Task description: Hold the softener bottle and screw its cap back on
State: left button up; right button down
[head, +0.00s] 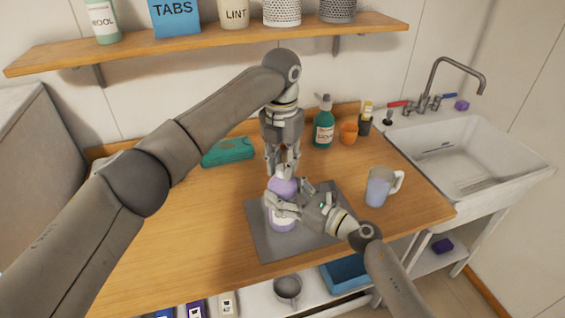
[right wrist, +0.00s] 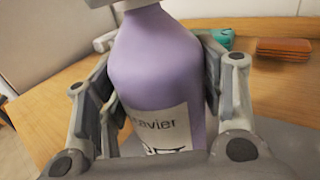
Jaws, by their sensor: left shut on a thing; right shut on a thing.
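The softener bottle (head: 283,186), lavender with a white label, stands upright on a grey mat (head: 262,244) on the counter. My right gripper (head: 280,205) is shut around its body from the right. The right wrist view shows the bottle (right wrist: 158,65) between the fingers of this gripper (right wrist: 165,100), its label partly readable. My left gripper (head: 284,171) points straight down over the bottle's top and is shut on the cap, which its fingers mostly hide. Whether the cap's thread is engaged on the neck cannot be seen.
A teal cloth (head: 228,151) lies behind on the left. A clear jug (head: 380,187) stands right of the mat, near the sink (head: 470,150). The counter's left front is clear.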

pick_arm(q)
jog(key=o, duration=0.7)
jog(key=shift+r, duration=2.25)
jog(key=shift+n, duration=0.3)
jog(key=shift+c, duration=0.3)
